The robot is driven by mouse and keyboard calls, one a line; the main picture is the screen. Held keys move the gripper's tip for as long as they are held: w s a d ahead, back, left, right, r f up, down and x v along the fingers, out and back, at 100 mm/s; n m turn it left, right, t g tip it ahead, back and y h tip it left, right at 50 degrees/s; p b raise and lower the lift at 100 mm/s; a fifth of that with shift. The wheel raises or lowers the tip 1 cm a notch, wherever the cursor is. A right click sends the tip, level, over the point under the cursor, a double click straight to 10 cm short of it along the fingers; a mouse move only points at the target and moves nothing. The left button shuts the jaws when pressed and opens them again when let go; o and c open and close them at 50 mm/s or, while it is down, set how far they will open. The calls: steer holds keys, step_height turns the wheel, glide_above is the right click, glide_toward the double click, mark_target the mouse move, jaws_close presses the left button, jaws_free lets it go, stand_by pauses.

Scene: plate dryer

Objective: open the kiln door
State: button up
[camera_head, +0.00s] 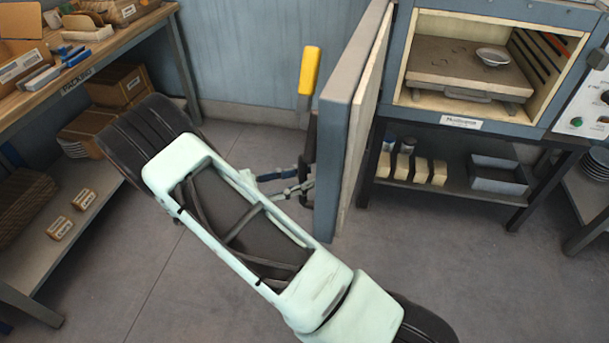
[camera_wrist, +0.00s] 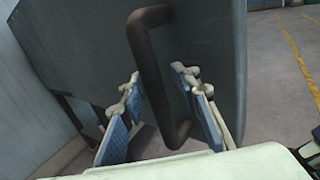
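The kiln (camera_head: 480,115) stands at the right in the head view, its chamber in plain sight. Its thick kiln door (camera_head: 345,130) is swung wide open and shows nearly edge-on. In the wrist view the door's outer face (camera_wrist: 215,60) carries a dark bar handle (camera_wrist: 152,65). My gripper (camera_head: 300,182) is at the door's outer side. In the wrist view my gripper (camera_wrist: 157,80) has one blue-padded finger on each side of the handle. The fingers are apart, with gaps to the bar. Their tips are partly hard to judge in depth against the door.
A shelf (camera_head: 432,70) with a small bowl (camera_head: 493,57) is inside the kiln. A yellow upright bar (camera_head: 309,72) stands behind the door near the wall. A packing bench (camera_head: 110,45) is at the left. Floor (camera_head: 200,270) is clear between bench and kiln stand.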

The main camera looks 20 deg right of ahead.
steer(key=shift+w+d, duration=0.15)
steer(key=shift+d, duration=0.05)
steer(key=shift+a, duration=0.1)
steer(key=a, duration=1.2)
steer(key=shift+s, duration=0.35)
steer(key=shift+d, duration=0.15)
